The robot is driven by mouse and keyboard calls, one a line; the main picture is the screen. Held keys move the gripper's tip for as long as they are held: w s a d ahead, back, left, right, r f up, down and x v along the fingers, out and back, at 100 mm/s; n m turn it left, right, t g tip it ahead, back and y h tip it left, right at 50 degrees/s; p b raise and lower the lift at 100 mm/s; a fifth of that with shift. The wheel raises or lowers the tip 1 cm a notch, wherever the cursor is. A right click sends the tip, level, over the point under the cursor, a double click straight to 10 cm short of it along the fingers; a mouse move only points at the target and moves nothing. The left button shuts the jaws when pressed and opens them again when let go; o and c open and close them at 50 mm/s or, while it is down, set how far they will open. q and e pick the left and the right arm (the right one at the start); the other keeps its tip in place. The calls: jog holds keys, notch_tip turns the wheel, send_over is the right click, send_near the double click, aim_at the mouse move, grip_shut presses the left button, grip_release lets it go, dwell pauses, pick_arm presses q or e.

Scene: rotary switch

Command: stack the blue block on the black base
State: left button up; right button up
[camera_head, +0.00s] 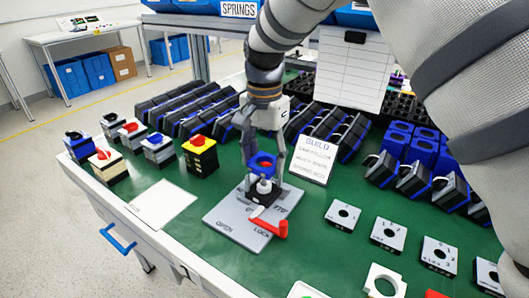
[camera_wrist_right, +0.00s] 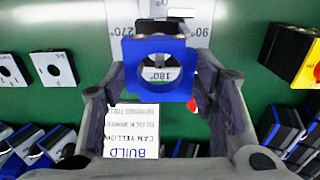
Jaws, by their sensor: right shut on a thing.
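My right gripper (camera_head: 263,166) is shut on the square blue block (camera_head: 254,161), which has a round hole. The block is held a little above the black base (camera_head: 257,198), and a gap shows between them. The base sits on a grey plate (camera_head: 223,214) marked OPEN and LOCK, with a pale peg (camera_head: 264,186) upright in it and a red handle (camera_head: 271,227) in front. In the wrist view the blue block (camera_wrist_right: 160,45) sits between both fingers, and the 180° mark shows through its hole. The black base (camera_wrist_right: 160,27) is partly hidden behind it. My left gripper is not in view.
A BUILD card (camera_head: 315,160) stands behind and right of the plate. A yellow-black switch (camera_head: 200,155) and other switches stand left. Bins line the back.

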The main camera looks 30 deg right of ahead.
jog(key=shift+f, duration=1.25)
jog(key=o, duration=1.3)
jog(key=shift+c, duration=0.2)
notch_tip(320, 180, up, 12)
